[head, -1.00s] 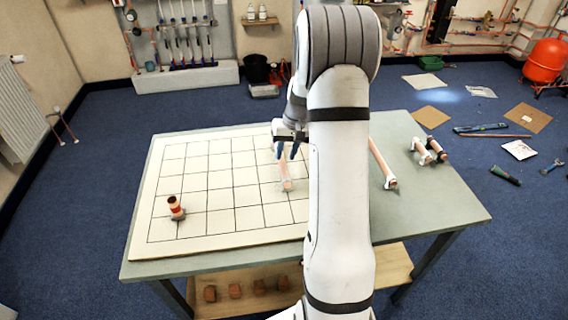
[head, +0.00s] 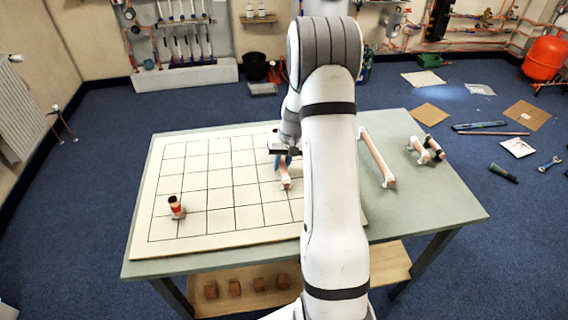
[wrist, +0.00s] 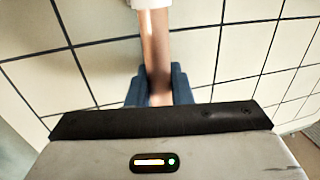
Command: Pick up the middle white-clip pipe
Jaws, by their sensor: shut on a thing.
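A copper pipe with a white clip (head: 285,178) lies over the gridded board, its near end toward the front. My gripper (head: 282,162) has its blue fingers shut on this pipe. In the wrist view the pipe (wrist: 155,50) runs up between the fingers (wrist: 158,88), with a white clip at the top edge. The pipe's far part is hidden by my gripper in the head view. I cannot tell any gap between pipe and board.
The cream gridded board (head: 190,235) lies on the green table (head: 430,205). A short upright copper piece (head: 176,205) stands on its left. A long white-clip pipe (head: 376,155) and two short ones, one white-clipped (head: 417,149), one with black parts (head: 434,148), lie at right.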

